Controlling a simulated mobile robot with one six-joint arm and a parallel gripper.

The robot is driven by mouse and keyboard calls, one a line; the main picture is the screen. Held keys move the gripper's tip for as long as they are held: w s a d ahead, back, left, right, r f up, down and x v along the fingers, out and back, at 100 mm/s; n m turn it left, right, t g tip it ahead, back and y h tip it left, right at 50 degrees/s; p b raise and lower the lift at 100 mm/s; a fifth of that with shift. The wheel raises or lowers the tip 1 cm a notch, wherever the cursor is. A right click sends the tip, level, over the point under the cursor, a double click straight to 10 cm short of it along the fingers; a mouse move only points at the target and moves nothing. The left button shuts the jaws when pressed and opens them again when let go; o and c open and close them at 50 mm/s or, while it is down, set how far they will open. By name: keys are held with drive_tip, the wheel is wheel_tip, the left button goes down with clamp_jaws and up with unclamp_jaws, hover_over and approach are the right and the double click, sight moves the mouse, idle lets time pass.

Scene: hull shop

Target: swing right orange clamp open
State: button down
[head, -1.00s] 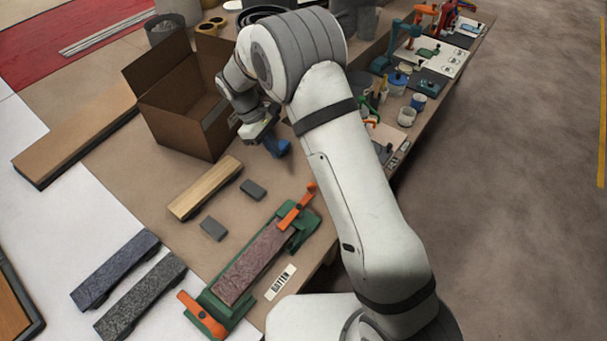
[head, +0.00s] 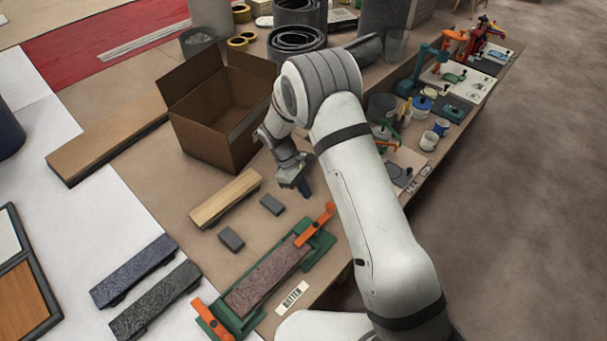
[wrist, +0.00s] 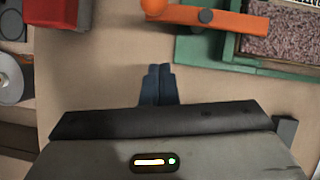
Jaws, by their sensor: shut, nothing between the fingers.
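The right orange clamp (head: 315,225) sits at the far right end of a green fixture (head: 318,248). Its bar reaches over the end of the speckled reddish block (head: 265,280) in that fixture. In the wrist view the clamp (wrist: 235,22) lies ahead, with a round orange knob at its left end and a dark pivot dot. A second orange clamp (head: 212,320) is at the fixture's near left end. My gripper (head: 305,190) has blue fingers, pressed together and empty. In the wrist view its fingertips (wrist: 157,70) are short of the clamp, apart from it.
A wooden batten (head: 226,198) and two small grey blocks (head: 271,204) lie left of the fixture. An open cardboard box (head: 215,130) stands behind them. A white label (head: 291,298) lies along the fixture's front. Cups and other fixtures line the table's right edge. Bare tabletop surrounds my fingers.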

sight(315, 223)
drive_tip(key=d, duration=0.1)
drive_tip(key=s+d+p, duration=0.1)
drive_tip(key=s+d, duration=0.1)
drive_tip(key=d, duration=0.1)
drive_tip(key=shift+f+p, duration=0.25)
drive_tip(key=shift+p, duration=0.15)
